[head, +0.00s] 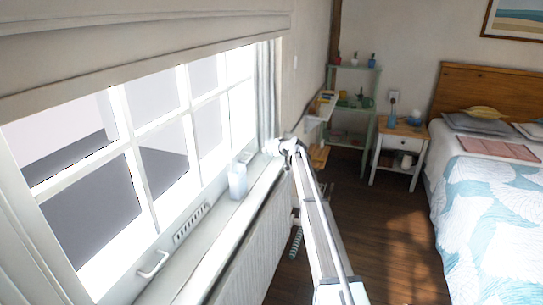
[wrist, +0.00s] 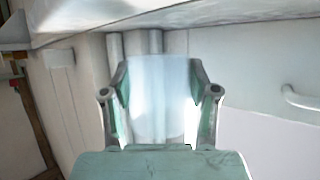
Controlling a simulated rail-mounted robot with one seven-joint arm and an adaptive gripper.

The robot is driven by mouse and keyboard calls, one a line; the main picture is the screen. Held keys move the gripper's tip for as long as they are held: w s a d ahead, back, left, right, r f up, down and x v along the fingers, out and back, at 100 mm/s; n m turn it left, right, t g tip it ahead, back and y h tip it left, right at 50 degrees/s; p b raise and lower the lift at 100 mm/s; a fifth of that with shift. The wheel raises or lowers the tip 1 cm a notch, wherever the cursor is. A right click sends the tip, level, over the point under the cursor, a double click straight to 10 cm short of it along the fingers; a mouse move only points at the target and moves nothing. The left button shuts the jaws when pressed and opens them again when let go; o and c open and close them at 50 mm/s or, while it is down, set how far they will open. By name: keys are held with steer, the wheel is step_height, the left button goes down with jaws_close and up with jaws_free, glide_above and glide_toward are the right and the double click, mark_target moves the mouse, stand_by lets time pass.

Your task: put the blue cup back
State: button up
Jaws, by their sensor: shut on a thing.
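The cup (wrist: 158,98), pale translucent blue, is between the two green fingers of my gripper (wrist: 160,82) in the wrist view. The fingers are shut on its sides. In the head view a pale cup (head: 237,183) shows at the windowsill (head: 222,213), just below and left of the end of my arm, and looks like the same one. My gripper (head: 246,158) is small and washed out there. I cannot tell whether the cup's base touches the sill.
The window and its handle (head: 153,265) are close on the left. A radiator (head: 257,255) is under the sill. A bed (head: 495,200) is right; floor between is clear.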

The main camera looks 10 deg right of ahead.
mark_target(272, 160)
steer(key=shift+f+p, duration=0.3)
steer(key=shift+f, duration=1.3)
steer(key=shift+f+b, duration=0.25)
steer(key=shift+b, duration=0.05)
steer(key=o, duration=1.1)
steer(key=shift+o, duration=0.2)
steer(key=shift+r, duration=0.15)
steer(key=shift+r+p, duration=0.2)
steer(key=shift+p, duration=0.25)
steer(key=b+v, duration=0.3)
steer(key=v, duration=0.9)
steer(key=shift+f, duration=0.15)
